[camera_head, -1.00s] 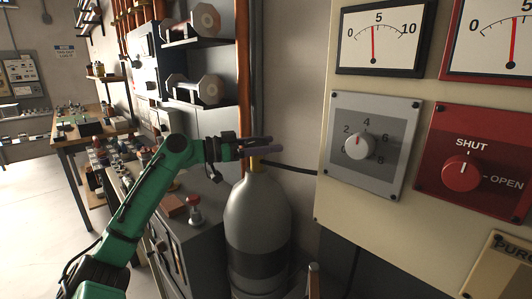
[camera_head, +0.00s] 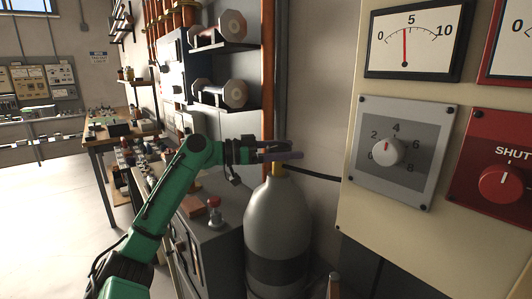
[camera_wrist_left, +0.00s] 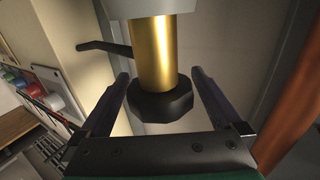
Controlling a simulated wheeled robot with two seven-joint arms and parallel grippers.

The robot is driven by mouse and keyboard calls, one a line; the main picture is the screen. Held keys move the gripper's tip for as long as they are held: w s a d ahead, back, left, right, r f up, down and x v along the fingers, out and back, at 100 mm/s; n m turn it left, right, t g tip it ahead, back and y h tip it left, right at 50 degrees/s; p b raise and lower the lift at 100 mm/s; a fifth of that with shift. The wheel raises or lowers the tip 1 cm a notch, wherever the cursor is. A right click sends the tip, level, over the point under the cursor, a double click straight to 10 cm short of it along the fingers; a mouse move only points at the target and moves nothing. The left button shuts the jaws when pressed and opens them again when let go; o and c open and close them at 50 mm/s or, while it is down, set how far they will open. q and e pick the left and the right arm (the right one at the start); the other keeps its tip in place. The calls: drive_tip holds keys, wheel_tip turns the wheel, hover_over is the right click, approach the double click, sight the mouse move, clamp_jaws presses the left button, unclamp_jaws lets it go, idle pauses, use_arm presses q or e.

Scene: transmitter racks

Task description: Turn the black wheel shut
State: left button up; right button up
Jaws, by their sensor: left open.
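The black wheel (camera_wrist_left: 162,101) sits on the end of a brass valve stem (camera_wrist_left: 153,52) in the left wrist view. My left gripper (camera_wrist_left: 160,77) is open, with one dark finger on each side of the wheel. I cannot tell whether either finger touches it. In the head view my left gripper (camera_head: 294,149) is at the top of the grey gas cylinder (camera_head: 277,220), just above its brass neck (camera_head: 278,170). The wheel is hidden by the fingers there. My right gripper is not in view.
A cream panel with a grey dial (camera_head: 388,152), a red SHUT knob (camera_head: 502,183) and a gauge (camera_head: 412,40) stands at the right. A dark hose (camera_head: 318,176) runs from the cylinder neck towards it. A grey cabinet (camera_head: 222,235) stands left of the cylinder.

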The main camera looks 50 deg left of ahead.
use_arm(q)
drive_tip(key=b+v, duration=0.4)
drive_tip(key=v, duration=0.9)
drive_tip(key=shift+s+a+b, duration=0.2)
drive_tip(key=shift+s+b, duration=0.1)
drive_tip(key=shift+s, duration=0.05)
drive_tip(key=shift+f, duration=0.15)
